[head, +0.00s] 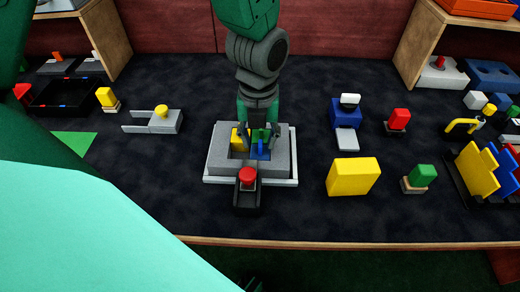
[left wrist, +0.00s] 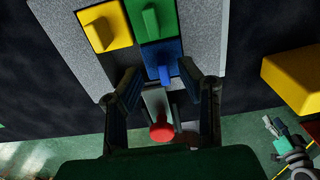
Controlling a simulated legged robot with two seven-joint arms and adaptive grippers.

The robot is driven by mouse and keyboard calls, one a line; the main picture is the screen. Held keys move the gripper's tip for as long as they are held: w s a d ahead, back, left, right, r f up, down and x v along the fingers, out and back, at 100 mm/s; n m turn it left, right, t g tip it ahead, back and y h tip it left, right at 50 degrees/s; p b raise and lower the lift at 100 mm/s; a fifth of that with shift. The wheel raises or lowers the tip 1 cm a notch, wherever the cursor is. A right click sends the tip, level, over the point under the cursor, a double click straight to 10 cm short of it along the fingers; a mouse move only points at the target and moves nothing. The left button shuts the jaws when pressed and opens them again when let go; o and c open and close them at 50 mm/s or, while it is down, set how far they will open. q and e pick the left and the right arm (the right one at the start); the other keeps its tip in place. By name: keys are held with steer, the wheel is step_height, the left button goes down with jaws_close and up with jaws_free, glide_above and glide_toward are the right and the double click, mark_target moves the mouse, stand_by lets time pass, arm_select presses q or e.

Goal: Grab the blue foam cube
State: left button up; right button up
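A blue block (head: 260,150) with a raised blue grip sits in a grey foam block (head: 220,160), beside a yellow block (head: 238,140) and a green block. In the left wrist view the blue block (left wrist: 163,58), the yellow block (left wrist: 104,27) and the green block (left wrist: 150,18) show from above. My left gripper (head: 265,140) is over the grey block. In the left wrist view its two fingers (left wrist: 161,82) are apart, on either side of the blue grip, with nothing clamped between them. I cannot tell whether they touch the block.
A red button (head: 247,176) on a dark base stands in front of the grey block. A large yellow block (head: 352,177) lies to the right. Another blue block with a white top (head: 343,113) stands behind it. The table's front edge (head: 300,243) is close.

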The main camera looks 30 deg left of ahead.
arm_select(q)
step_height(320, 180, down, 2)
steer(key=shift+w+f, duration=0.1)
steer(key=shift+f, duration=0.05)
steer(key=shift+d, duration=0.45)
jaws_close()
steer(key=shift+a, duration=0.25)
